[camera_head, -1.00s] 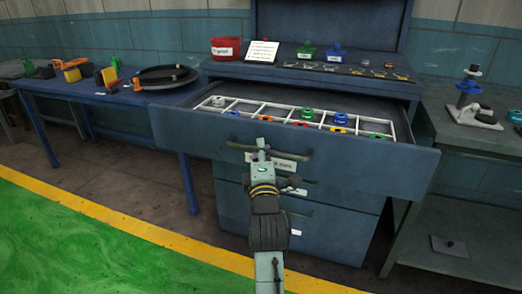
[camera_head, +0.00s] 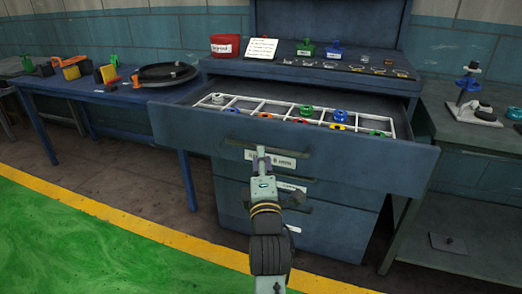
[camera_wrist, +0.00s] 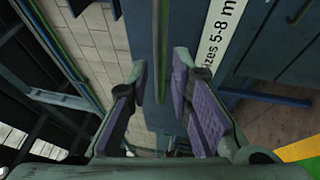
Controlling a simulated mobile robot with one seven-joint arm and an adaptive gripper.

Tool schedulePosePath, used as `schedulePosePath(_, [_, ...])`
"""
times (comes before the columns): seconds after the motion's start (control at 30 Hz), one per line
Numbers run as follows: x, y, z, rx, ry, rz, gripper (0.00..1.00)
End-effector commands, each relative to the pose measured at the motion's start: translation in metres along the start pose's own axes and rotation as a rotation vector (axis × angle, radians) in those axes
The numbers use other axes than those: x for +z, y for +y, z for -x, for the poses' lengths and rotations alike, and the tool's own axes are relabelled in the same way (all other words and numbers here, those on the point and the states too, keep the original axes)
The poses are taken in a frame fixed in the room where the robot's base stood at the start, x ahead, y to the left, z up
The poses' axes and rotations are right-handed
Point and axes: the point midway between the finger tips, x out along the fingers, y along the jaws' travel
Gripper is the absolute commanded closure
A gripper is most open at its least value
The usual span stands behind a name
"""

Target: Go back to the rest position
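My gripper (camera_head: 261,153) is in front of the open top drawer (camera_head: 190,135) of the blue cabinet, near its handle and size label. In the wrist view my gripper (camera_wrist: 157,75) has its two purple-padded fingers apart, with nothing held between them.
The drawer's white divider (camera_head: 257,104) holds several coloured parts. A red pot (camera_head: 225,45), a card (camera_head: 261,48) and green and blue items stand on the cabinet top. A blue table (camera_head: 110,96) is at left, a grey bench (camera_head: 470,125) at right. Green floor (camera_head: 80,245) is clear.

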Motion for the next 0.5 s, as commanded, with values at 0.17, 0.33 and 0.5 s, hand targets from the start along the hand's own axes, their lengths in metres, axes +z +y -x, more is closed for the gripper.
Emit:
schedulePosePath(0.17, [0.0,0.0,0.02,-0.001,-0.001,0.0,0.8])
schedulePosePath(0.33, [0.0,0.0,0.025,0.0,0.0,0.0,0.8])
schedulePosePath(0.5, [0.0,0.0,0.024,0.0,0.0,0.001,0.8])
